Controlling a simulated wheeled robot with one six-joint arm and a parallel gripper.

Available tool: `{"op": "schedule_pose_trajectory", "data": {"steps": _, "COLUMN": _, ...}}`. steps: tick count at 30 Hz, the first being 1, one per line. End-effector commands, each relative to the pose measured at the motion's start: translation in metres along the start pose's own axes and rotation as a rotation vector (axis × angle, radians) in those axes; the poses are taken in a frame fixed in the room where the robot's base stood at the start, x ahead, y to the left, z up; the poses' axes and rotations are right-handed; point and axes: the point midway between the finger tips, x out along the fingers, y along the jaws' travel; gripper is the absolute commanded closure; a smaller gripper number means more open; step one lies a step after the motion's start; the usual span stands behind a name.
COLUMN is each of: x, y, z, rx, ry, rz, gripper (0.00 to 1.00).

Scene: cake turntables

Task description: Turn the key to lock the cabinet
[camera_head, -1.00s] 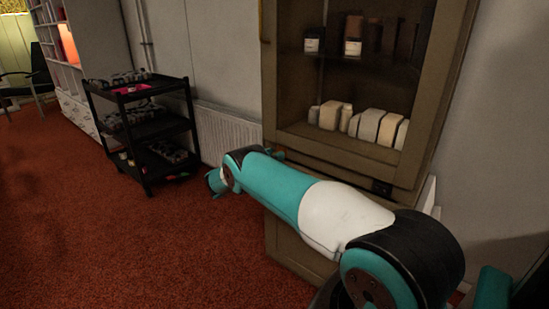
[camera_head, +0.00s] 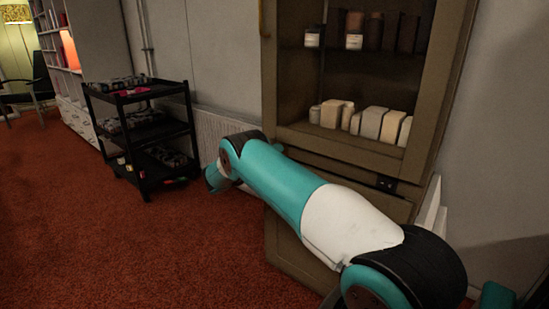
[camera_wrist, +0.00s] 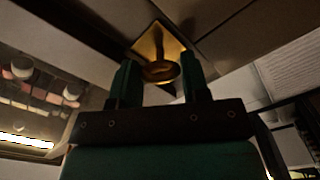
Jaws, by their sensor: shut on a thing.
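The cabinet (camera_head: 448,95) is a brown wooden piece with open-looking upper shelves, standing at the right in the head view. In the wrist view, a brass key (camera_wrist: 160,71) sits at a diamond-shaped brass lock plate (camera_wrist: 150,45) on the cabinet front. My gripper (camera_wrist: 161,77) has its two green fingers on either side of the key's round bow and is shut on it. In the head view my arm reaches across the cabinet's lower part, and the key and my gripper's fingertips cannot be made out there.
Pale boxes and jars (camera_head: 372,123) stand on the cabinet shelves. A black three-tier cart (camera_head: 147,143) stands to the left, near a white radiator (camera_head: 207,128). A bookcase (camera_head: 97,50) is farther back. Red carpet (camera_head: 90,240) lies clear at the front left.

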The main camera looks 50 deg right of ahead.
Motion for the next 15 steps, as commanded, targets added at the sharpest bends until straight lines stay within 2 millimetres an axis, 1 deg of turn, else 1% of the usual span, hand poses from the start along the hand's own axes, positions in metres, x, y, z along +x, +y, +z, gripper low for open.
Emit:
{"op": "schedule_pose_trajectory", "data": {"steps": 9, "x": 0.0001, "y": -0.0014, "z": 0.0012, "rx": -0.291, "ry": -0.001, "rz": -0.001, "gripper": 0.81}}
{"op": "schedule_pose_trajectory", "data": {"steps": 15, "x": 0.0001, "y": -0.0011, "z": 0.001, "rx": -0.443, "ry": -0.001, "rz": -0.002, "gripper": 0.81}}
